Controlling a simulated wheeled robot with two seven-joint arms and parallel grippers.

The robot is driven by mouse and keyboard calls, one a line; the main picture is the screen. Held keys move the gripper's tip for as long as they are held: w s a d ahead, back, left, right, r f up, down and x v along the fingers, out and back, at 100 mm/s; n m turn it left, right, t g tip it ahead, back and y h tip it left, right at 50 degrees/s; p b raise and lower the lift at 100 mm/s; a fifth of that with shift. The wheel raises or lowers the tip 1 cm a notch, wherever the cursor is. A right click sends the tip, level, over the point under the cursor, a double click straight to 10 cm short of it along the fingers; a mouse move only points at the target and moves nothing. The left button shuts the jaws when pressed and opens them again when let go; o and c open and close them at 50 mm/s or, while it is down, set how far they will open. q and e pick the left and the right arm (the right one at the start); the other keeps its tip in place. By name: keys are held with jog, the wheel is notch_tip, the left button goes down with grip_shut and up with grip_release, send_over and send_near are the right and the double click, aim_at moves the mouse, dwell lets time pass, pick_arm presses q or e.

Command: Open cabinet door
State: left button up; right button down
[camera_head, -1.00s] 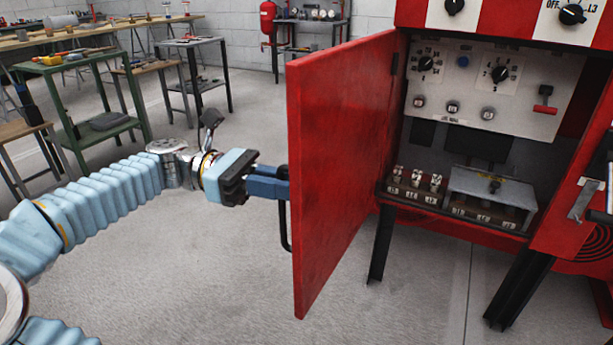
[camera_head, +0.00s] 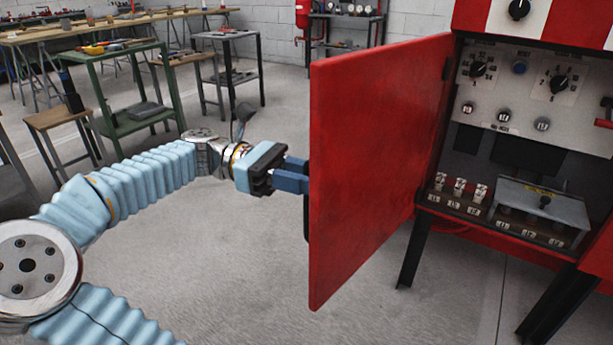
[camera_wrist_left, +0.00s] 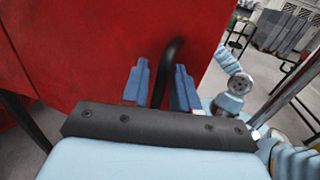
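The red cabinet door (camera_head: 375,170) stands open, swung out from the left side of the red cabinet (camera_head: 433,232). Its plain inner face and the cabinet's inside show in the head view. My left gripper (camera_head: 306,178) is at the door's outer face, near its free edge. In the left wrist view, the two blue fingers (camera_wrist_left: 160,88) stand apart on either side of the black door handle (camera_wrist_left: 176,52), with small gaps beside it. The door's outer red face (camera_wrist_left: 95,50) fills the left of that view. My right gripper is not in view.
Inside the cabinet are a panel with knobs (camera_head: 520,90) and a grey box (camera_head: 540,208) beside small terminals. A green table (camera_head: 120,75) and wooden benches stand at the back left. The floor (camera_head: 230,270) left of the door is clear.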

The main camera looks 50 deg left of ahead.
pick_arm(q)
jog(key=shift+a, duration=0.1)
jog(key=v, duration=1.3)
jog(key=shift+s+a, duration=0.25)
